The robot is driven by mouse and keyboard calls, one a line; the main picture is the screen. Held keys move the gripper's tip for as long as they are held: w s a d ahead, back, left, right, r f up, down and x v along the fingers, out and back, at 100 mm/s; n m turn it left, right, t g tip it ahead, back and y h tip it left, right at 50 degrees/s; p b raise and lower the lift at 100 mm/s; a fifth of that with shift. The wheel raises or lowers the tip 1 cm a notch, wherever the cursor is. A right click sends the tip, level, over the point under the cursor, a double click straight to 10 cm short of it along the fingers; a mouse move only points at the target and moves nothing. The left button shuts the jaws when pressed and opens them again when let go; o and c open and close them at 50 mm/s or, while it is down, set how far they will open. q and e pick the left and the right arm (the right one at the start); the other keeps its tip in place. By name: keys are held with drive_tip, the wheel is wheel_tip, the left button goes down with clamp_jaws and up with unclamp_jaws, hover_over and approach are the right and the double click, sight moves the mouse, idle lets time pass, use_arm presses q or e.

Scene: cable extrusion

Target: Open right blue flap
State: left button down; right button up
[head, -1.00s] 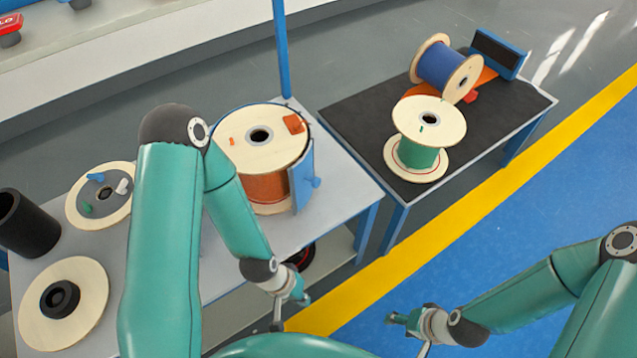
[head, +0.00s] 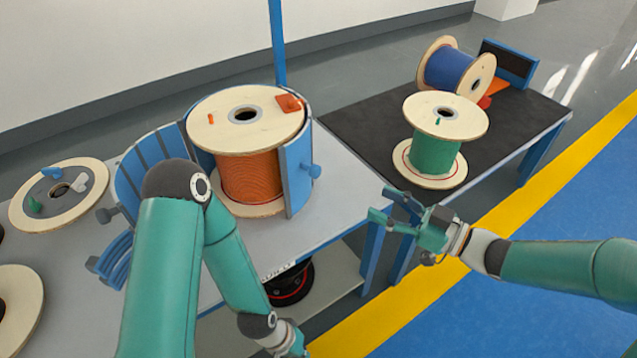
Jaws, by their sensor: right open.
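The right blue flap (head: 299,172) is a curved panel standing against the right side of the orange cable spool (head: 250,178). The left blue flap (head: 150,168) stands swung out to the left of the spool, partly behind my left arm. My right gripper (head: 381,204) is open and empty, its fingers pointing left, to the right of and a little below the knob, apart from it. My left gripper (head: 292,346) is at the bottom edge, partly cut off, and its jaws cannot be made out.
The grey table (head: 338,205) carries the spool, with a flat reel (head: 85,200) at its left. A black-topped table (head: 365,130) behind holds a green spool (head: 436,150) and a blue spool (head: 447,70). A blue post (head: 277,45) stands behind the orange spool.

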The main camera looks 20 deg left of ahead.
sight(318, 174)
drive_tip(key=b+x, duration=0.1)
drive_tip(key=x, duration=1.5)
drive_tip(key=shift+a+b, duration=0.15)
drive_tip(key=shift+b, duration=0.15)
clamp_jaws()
